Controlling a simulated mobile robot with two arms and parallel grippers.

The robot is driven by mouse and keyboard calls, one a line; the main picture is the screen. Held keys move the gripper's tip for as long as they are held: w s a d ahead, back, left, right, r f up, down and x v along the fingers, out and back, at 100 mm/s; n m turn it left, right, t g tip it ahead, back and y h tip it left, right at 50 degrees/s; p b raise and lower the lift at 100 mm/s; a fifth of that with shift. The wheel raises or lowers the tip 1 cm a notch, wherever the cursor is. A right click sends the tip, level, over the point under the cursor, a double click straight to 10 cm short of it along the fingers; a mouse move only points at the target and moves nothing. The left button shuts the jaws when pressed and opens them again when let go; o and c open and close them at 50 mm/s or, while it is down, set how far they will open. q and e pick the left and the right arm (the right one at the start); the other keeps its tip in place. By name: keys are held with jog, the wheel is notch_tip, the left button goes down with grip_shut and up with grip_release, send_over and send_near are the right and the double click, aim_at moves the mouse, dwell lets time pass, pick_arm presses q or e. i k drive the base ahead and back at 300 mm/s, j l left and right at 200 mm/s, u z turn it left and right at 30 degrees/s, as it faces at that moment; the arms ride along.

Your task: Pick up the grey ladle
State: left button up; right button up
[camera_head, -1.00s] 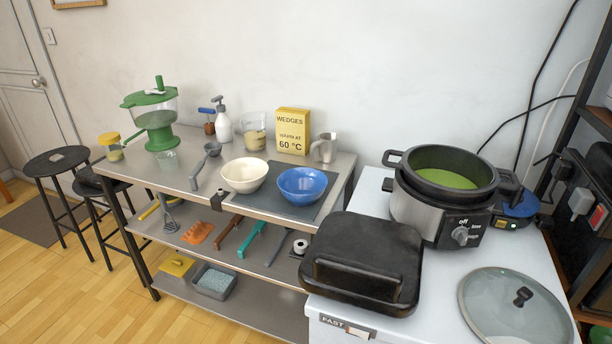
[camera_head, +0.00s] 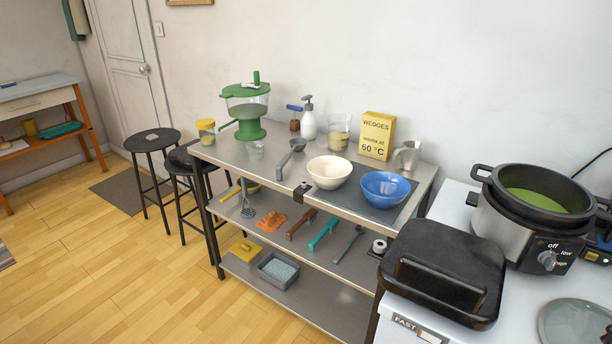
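The grey ladle (camera_head: 285,158) lies on the steel table top, left of the cream bowl (camera_head: 329,172). Its round scoop points toward the wall and its handle points toward the front edge of the table. Nothing covers it. Neither of my grippers is in view.
The steel table (camera_head: 231,155) also holds a green-lidded container (camera_head: 246,107), a blue bowl (camera_head: 385,188), a soap bottle (camera_head: 308,122) and a yellow box (camera_head: 376,136). Several utensils lie on the shelf below. Two black stools (camera_head: 152,140) stand left; the wooden floor (camera_head: 120,250) in front is clear.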

aim_at(290, 156)
jog(key=i+j+z, duration=0.1)
jog(key=z, duration=0.25)
jog(key=i+j+z, duration=0.15)
jog(key=z, duration=0.2)
jog(key=i+j+z, duration=0.1)
jog(key=j+z, duration=0.25)
jog(key=l, duration=0.15)
